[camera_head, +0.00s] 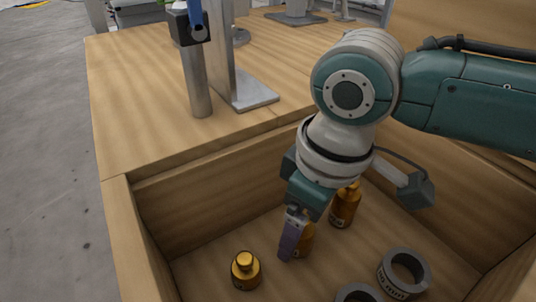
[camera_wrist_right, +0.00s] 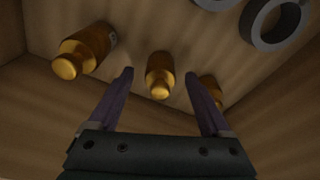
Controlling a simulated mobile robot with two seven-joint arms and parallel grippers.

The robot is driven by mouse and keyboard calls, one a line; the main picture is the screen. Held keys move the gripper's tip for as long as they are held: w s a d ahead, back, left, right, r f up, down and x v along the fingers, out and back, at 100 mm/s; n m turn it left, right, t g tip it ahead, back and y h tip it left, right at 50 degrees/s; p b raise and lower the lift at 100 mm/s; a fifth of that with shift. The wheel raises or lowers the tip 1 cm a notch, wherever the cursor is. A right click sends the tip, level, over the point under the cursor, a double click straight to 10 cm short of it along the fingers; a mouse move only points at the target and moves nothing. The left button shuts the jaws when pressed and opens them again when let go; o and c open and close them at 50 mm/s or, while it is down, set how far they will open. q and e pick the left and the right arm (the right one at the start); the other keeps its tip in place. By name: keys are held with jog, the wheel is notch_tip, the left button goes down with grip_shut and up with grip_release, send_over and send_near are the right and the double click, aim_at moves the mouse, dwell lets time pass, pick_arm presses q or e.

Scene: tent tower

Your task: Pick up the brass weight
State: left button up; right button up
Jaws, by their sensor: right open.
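Several brass weights with knobbed tops stand in a wooden bin. One brass weight (camera_head: 305,240) is partly hidden behind my right gripper (camera_head: 291,236) in the head view. Another stands to the left (camera_head: 246,272), and a third (camera_head: 345,207) stands farther back on the right. In the wrist view, my right gripper (camera_wrist_right: 158,75) is open, with a brass weight (camera_wrist_right: 160,72) showing in the gap between its fingertips. I cannot tell whether the fingers touch it. Other weights show to the left (camera_wrist_right: 88,47) and partly behind the right finger (camera_wrist_right: 211,87). My left gripper is out of view.
Grey rings lie in the bin, one at the right (camera_head: 404,273) and one cut off at the bottom edge (camera_head: 357,293). The bin's wooden walls (camera_head: 215,200) surround the weights. A metal post on a plate (camera_head: 248,96) and a metal cylinder (camera_head: 196,85) stand on the wooden top behind.

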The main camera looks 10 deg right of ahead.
jog(key=shift+f, duration=0.2)
jog(key=shift+c, duration=0.2)
grip_shut()
dwell(0.4)
